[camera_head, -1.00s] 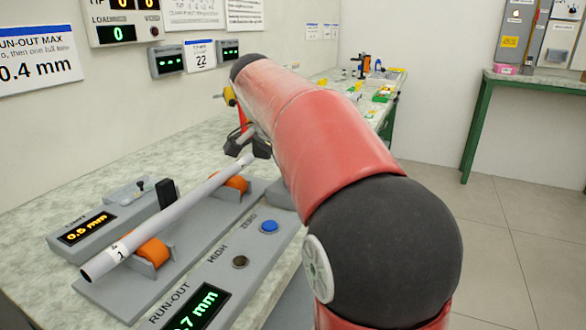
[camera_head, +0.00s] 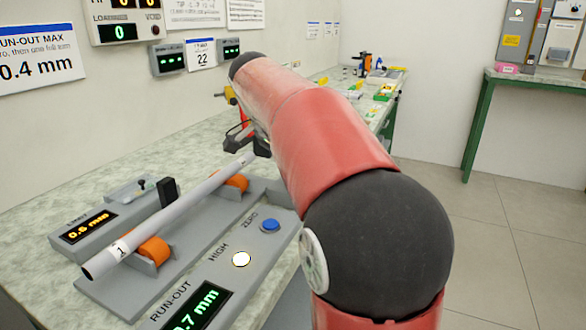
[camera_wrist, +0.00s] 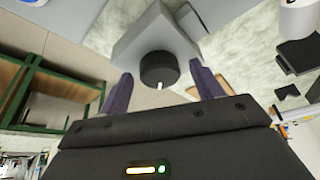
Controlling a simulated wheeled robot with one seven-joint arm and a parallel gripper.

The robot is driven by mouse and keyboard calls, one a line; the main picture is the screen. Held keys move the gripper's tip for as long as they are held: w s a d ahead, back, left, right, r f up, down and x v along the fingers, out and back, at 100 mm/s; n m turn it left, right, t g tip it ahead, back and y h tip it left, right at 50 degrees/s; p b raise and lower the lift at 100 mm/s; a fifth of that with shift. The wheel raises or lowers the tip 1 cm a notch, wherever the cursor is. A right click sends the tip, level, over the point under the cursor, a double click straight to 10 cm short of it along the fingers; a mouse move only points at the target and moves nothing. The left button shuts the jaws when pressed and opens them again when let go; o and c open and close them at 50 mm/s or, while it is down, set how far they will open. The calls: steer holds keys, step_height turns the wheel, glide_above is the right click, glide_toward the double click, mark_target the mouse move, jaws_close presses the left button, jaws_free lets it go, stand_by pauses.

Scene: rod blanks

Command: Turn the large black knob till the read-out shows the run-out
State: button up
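The large black knob (camera_wrist: 158,69) is on a grey block (camera_wrist: 154,35) in the wrist view, with a white mark at its lower edge. The head view does not show the knob clearly. My gripper (camera_wrist: 163,78) is open, with one dark finger on each side of the knob and a visible gap on both sides. In the head view my gripper (camera_head: 247,142) is at the far end of the rod, partly hidden by my arm. The green RUN-OUT read-out (camera_head: 196,310) is cut off by the frame; ".7 mm" shows.
A pale rod (camera_head: 175,214) marked 1 lies on orange rollers (camera_head: 153,250). The HIGH lamp (camera_head: 241,259) is lit, near a blue ZERO button (camera_head: 270,226). An orange LIMIT read-out (camera_head: 88,227) stands left; its last digit is unclear. A wall sign (camera_head: 35,58) says run-out max 0.4 mm.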

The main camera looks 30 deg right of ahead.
steer(key=v, duration=0.7)
steer(key=shift+a+r, duration=0.2)
steer(key=shift+r, duration=0.15)
